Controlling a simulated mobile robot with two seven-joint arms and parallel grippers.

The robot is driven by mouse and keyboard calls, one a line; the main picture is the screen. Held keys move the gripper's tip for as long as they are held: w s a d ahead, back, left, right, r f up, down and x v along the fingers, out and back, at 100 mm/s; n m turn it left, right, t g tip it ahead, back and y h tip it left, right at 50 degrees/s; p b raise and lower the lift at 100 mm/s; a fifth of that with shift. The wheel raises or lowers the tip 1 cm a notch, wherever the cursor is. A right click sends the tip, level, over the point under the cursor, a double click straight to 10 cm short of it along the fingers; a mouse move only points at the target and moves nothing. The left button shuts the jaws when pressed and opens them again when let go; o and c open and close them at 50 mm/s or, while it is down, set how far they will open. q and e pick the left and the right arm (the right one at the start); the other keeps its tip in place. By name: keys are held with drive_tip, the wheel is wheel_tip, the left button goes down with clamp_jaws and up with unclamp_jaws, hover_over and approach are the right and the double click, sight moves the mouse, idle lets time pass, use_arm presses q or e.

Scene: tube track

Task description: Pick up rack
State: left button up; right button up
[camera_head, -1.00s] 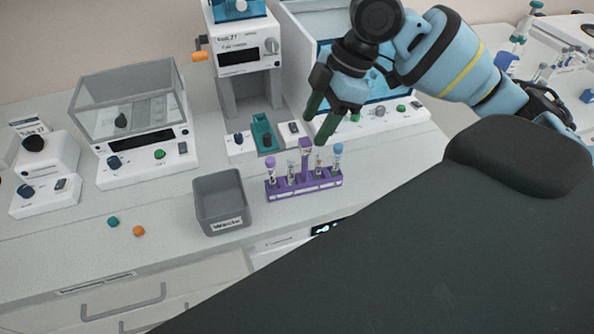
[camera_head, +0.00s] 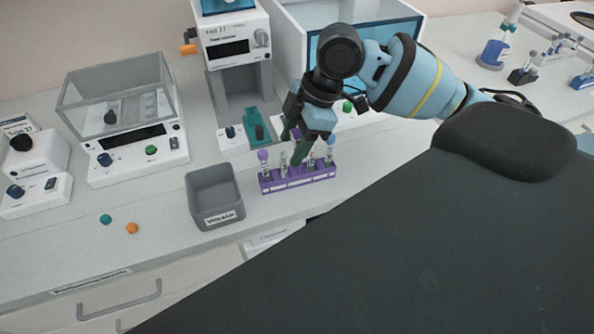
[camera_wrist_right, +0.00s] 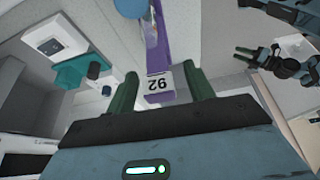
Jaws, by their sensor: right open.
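The purple rack (camera_head: 300,184) stands upright on the bench in the head view and holds several tubes with coloured caps. My right gripper (camera_head: 297,156) is over the rack's middle, pointing down, and hides most of its raised handle. In the right wrist view, the rack's purple handle with a white number label (camera_wrist_right: 158,84) lies between the two green fingers of my right gripper (camera_wrist_right: 160,92). The fingers are apart, with gaps on both sides of the handle. What looks like my left gripper (camera_wrist_right: 243,54) shows small at the upper right of the wrist view; its opening is unclear.
A grey waste bin (camera_head: 214,200) stands just left of the rack. A teal part (camera_head: 256,127) and white instruments (camera_head: 135,150) stand behind. A teal cap (camera_head: 106,219) and an orange cap (camera_head: 132,228) lie on the left.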

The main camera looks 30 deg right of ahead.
drive_tip(key=shift+c, duration=0.8)
clamp_jaws()
